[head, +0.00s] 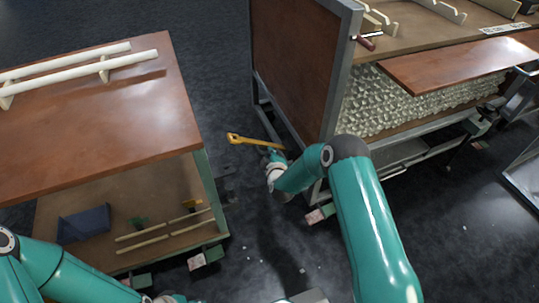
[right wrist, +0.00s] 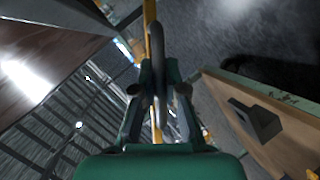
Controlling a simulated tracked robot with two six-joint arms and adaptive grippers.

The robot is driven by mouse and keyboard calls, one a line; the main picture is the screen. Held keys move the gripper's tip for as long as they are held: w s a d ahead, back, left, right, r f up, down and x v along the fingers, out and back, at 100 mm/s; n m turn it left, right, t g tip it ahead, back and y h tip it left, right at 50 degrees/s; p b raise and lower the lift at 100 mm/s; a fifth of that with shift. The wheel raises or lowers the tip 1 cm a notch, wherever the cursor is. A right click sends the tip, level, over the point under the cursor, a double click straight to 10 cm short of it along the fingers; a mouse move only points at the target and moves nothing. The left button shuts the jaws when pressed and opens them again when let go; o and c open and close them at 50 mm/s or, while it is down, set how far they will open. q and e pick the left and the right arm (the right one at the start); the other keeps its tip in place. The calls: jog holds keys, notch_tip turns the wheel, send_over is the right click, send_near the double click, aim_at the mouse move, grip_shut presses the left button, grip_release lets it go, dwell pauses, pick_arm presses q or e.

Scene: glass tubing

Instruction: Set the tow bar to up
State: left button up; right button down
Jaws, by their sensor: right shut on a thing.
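The yellow tow bar (head: 250,140) shows in the head view between the two carts. Its left end has a small eye, and its right end lies close to the near lower frame of the right-hand cart. I cannot tell its exact slope or its joint. My right gripper (head: 278,155) is shut on the bar near its right part. In the right wrist view the yellow bar (right wrist: 149,14) runs up between the fingers of my right gripper (right wrist: 158,90). Part of my left gripper (head: 176,298) shows at the bottom edge of the head view; its fingers are cut off.
The right cart (head: 300,60) has a brown side panel in a grey frame and holds translucent tubing. The left cart (head: 100,120) has a brown top with pale rails and a lower shelf with a dark blue tray (head: 84,224). Dark floor lies open between them.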

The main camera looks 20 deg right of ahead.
jog(key=shift+s+f, duration=0.1)
jog(key=shift+f, duration=0.05)
jog(key=c, duration=1.2)
grip_release()
jog(key=shift+d, duration=0.1)
jog(key=shift+r, duration=0.2)
jog(key=v, duration=1.1)
jog(key=shift+s, duration=0.45)
jog(key=shift+f, duration=0.1)
